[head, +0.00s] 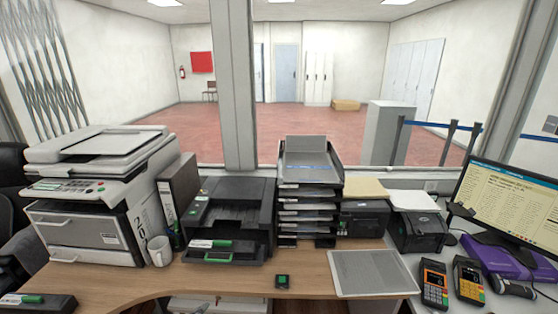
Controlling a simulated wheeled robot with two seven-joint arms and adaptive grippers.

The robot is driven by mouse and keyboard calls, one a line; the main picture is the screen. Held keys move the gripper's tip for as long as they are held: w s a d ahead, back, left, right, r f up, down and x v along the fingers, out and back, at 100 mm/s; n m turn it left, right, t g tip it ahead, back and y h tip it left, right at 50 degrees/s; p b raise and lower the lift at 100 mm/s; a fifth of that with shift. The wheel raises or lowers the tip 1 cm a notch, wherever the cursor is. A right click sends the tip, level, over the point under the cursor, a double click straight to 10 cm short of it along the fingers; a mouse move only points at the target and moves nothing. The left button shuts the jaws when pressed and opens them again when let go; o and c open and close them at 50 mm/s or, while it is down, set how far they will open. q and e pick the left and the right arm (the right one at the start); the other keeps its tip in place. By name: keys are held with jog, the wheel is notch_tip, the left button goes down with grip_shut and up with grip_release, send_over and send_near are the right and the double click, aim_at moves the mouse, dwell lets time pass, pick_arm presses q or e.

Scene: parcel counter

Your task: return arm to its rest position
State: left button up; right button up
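Neither of my grippers shows in the head view, and no part of my arms can be made out for sure. Where the arms are, and whether either gripper holds something, is hidden from this view. The wooden counter (225,282) in front of me is in view, with office equipment along its back.
A printer (95,200), mug (160,251), black binder (180,195), black machine (230,222), paper trays (309,185), label printers, card terminals (435,284) and monitor (510,205) crowd the counter. Bare wood surrounds the device.

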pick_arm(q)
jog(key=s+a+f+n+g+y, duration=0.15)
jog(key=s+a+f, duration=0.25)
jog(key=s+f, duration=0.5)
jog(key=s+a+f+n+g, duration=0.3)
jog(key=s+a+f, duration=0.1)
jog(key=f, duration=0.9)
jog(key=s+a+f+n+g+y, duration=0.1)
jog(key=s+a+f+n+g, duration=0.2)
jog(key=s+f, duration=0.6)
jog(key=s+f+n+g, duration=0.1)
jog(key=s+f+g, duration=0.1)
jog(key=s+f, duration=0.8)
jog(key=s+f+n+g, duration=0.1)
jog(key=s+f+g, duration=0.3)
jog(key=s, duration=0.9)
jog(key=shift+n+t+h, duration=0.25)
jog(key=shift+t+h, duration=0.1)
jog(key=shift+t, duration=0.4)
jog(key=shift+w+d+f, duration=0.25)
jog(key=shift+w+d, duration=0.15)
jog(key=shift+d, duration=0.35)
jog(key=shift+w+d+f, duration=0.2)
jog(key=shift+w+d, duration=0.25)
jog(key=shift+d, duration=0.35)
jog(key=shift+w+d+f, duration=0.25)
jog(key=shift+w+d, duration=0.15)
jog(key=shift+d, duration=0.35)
